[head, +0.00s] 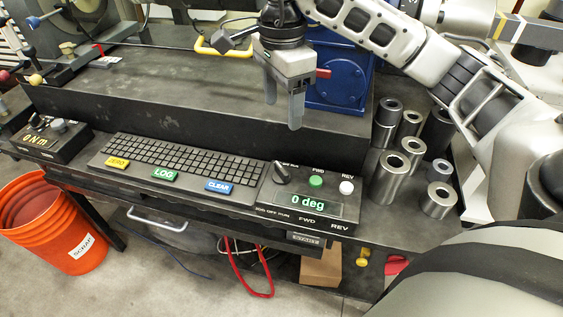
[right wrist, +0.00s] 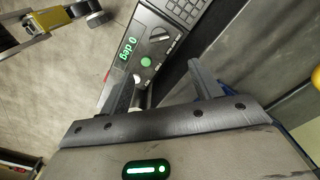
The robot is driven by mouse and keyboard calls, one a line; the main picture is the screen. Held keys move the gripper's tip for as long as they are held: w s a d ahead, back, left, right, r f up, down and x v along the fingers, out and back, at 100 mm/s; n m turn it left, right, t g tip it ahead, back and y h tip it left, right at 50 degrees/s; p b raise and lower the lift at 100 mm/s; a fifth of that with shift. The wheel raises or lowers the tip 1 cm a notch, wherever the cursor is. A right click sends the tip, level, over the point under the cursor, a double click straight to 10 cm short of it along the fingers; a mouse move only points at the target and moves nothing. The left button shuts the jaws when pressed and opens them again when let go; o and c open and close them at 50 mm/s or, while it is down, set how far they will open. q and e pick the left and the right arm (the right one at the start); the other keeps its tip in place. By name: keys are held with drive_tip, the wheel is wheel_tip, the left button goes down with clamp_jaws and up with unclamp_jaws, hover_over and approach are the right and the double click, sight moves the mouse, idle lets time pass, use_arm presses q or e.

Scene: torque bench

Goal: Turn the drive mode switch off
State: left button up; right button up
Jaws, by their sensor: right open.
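The drive mode switch (head: 281,173) is a black rotary knob on the control box (head: 315,192) at the bench's front edge. It also shows in the right wrist view (right wrist: 160,34), near the top. I cannot tell which position its pointer marks. The box's display (head: 309,203) reads "0 deg". My right gripper (head: 283,112) is open and empty, pointing down above and behind the box, apart from the knob. In the right wrist view its fingers (right wrist: 163,80) spread below the knob and partly cover the box's end. My left gripper is out of view.
A green FWD button (head: 316,181) and a white REV button (head: 346,187) sit right of the knob. A keypad (head: 180,158) lies to the left. Several metal sockets (head: 390,178) stand to the right. A blue machine (head: 343,82) is behind my gripper. An orange scrap bucket (head: 60,235) stands on the floor.

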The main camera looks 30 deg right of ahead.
sight(282, 167)
wheel_tip(282, 167, down, 15)
drive_tip(key=shift+a+f+p, duration=0.1)
drive_tip(key=shift+f+p, duration=0.1)
drive_tip(key=shift+p, duration=0.25)
drive_tip(key=c, duration=1)
